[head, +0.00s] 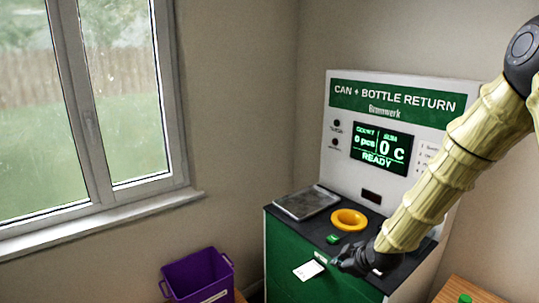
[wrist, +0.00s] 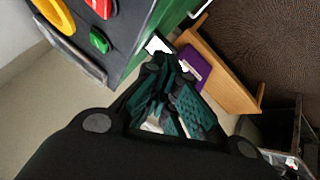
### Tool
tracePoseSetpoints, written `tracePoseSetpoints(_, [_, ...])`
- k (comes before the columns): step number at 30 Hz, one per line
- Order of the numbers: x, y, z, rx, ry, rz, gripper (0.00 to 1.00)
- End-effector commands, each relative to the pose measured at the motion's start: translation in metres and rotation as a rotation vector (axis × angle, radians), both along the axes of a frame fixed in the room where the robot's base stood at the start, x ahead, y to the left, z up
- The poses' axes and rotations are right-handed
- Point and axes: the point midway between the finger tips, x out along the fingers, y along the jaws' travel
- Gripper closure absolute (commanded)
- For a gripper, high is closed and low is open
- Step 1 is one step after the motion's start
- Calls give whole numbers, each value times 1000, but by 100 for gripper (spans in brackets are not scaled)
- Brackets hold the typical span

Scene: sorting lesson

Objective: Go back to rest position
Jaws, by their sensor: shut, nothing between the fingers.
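My gripper (head: 352,260) is shut and empty at the front edge of the dark top of the can and bottle return machine (head: 350,118). In the head view it is just right of a white slip (head: 308,270) on the machine's green front. In the wrist view my gripper's fingers (wrist: 162,66) are together, with the white slip (wrist: 157,45) just beyond their tips. I cannot tell whether they touch it. The machine's screen (head: 381,147) reads 0 pcs, 0 c and READY.
The machine's top holds a yellow ring (head: 349,219), a green button (head: 333,238) and a grey plate (head: 306,202). A purple bin (head: 198,280) stands left of the machine. A wooden surface (head: 465,291) is at the lower right. A window (head: 85,110) is at the left.

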Motion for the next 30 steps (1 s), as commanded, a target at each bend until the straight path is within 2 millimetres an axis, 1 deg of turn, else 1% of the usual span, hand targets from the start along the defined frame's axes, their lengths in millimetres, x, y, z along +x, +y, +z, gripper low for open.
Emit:
tracePoseSetpoints(1, [-7, 0, -13, 8, 19, -14, 100])
tracePoseSetpoints(5, [-25, 2, -44, 35, 69, -58, 100])
tracePoseSetpoints(8, [-43, 4, -72, 59, 117, -101, 100])
tracePoseSetpoints(11, [-70, 7, -110, 87, 182, -159, 100])
tracePoseSetpoints(12, [-84, 8, -128, 100, 214, -191, 100])
tracePoseSetpoints(14, [-107, 8, -156, 119, 263, -242, 100])
tracePoseSetpoints(15, [-122, 9, -173, 130, 295, -278, 100])
tracePoseSetpoints(17, [-147, 9, -198, 146, 343, -333, 100])
tracePoseSetpoints(18, [-164, 9, -213, 155, 374, -371, 100])
tracePoseSetpoints(20, [-190, 8, -236, 166, 420, -427, 100])
tracePoseSetpoints(21, [-207, 8, -250, 171, 451, -464, 100])
tracePoseSetpoints(23, [-234, 7, -270, 178, 493, -523, 100])
tracePoseSetpoints(24, [-253, 6, -282, 180, 522, -562, 100])
tracePoseSetpoints(26, [-280, 5, -300, 182, 562, -622, 100])
tracePoseSetpoints(27, [-299, 4, -310, 181, 588, -662, 100])
tracePoseSetpoints(29, [-327, 1, -325, 179, 625, -722, 100])
tracePoseSetpoints(30, [-346, 0, -334, 176, 649, -762, 100])
